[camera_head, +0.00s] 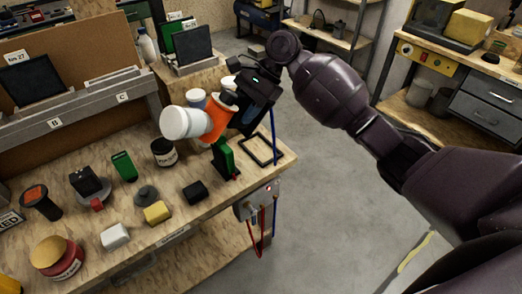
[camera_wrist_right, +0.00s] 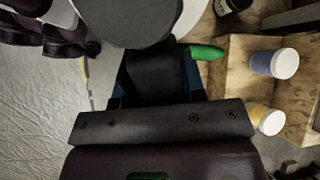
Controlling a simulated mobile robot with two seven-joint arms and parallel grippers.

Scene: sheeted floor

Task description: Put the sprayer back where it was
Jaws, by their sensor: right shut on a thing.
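The sprayer (camera_head: 215,122), as I take it, is an orange body with a large white rounded end, tilted sideways above the right part of the workbench. My right gripper (camera_head: 245,108) is shut on it from the right. In the right wrist view, my right gripper (camera_wrist_right: 157,75) has a dark part between its blue-edged fingers, and a large dark grey round part (camera_wrist_right: 130,18) hides much of what lies beyond. A black square outline (camera_head: 262,149) lies on the bench at its right end, below and right of the sprayer. My left gripper is not in view.
A green upright item (camera_head: 224,160) stands below the sprayer. A blue cup (camera_wrist_right: 272,62) and a yellow cup (camera_wrist_right: 262,117) with white lids stand nearby. A dark jar (camera_head: 164,153), a yellow block (camera_head: 157,213) and several small items crowd the bench.

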